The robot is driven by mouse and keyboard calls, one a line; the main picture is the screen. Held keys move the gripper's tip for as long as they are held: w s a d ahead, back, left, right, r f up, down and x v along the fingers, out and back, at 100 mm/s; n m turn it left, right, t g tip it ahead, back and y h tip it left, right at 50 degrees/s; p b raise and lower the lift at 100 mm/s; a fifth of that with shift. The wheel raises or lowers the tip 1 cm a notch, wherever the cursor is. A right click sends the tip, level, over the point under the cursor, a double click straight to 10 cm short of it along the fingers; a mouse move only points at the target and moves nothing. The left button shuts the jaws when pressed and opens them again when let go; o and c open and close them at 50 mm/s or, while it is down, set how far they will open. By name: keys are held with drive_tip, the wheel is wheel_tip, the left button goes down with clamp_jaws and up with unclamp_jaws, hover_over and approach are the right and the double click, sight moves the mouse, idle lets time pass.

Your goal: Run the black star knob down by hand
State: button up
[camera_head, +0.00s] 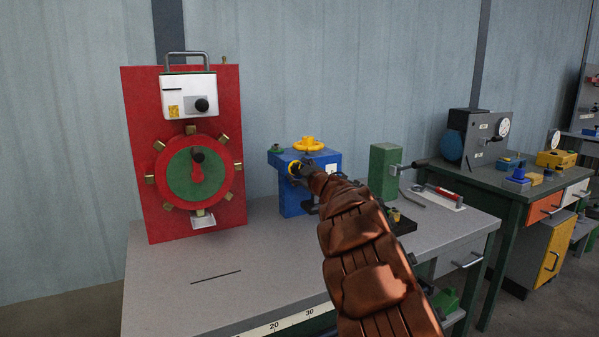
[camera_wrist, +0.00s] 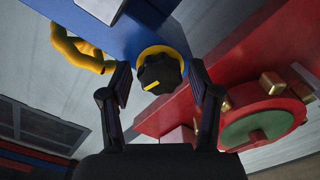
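The black star knob (camera_wrist: 158,74) has a yellow mark on its face and sits in front of a yellow ring (camera_wrist: 178,52) on the blue machine (camera_wrist: 122,32). In the wrist view my gripper (camera_wrist: 160,82) is open, with one finger on each side of the knob and a visible gap on both sides. In the head view my gripper (camera_head: 304,171) is at the front of the blue machine (camera_head: 291,202), next to the yellow ring (camera_head: 292,167). My gripper and arm cover most of the knob there.
A yellow handwheel (camera_head: 308,144) tops the blue machine. A red panel (camera_head: 137,132) with a green dial (camera_head: 184,182) stands to its left. A green block (camera_head: 382,170) with a lever is at the right.

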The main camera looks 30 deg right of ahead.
drive_tip(key=c, duration=0.8)
drive_tip(key=shift+a+r+p, duration=0.1)
drive_tip(key=shift+r+p, duration=0.1)
drive_tip(key=shift+p, duration=0.45)
drive_tip(key=shift+c, duration=0.2)
drive_tip(key=m+p, duration=0.2)
drive_tip(key=p, duration=0.1)
drive_tip(key=shift+r, duration=0.1)
drive_tip(key=m+p, duration=0.2)
drive_tip(key=p, duration=0.3)
drive_tip(key=shift+m, duration=0.4)
drive_tip(key=shift+f+m+p, duration=0.2)
drive_tip(key=shift+m+p, duration=0.2)
drive_tip(key=shift+p, duration=0.35)
drive_tip(key=o, duration=1.1)
drive_tip(key=shift+f, duration=0.1)
drive_tip(key=shift+o, duration=0.2)
drive_tip(key=shift+s, duration=0.1)
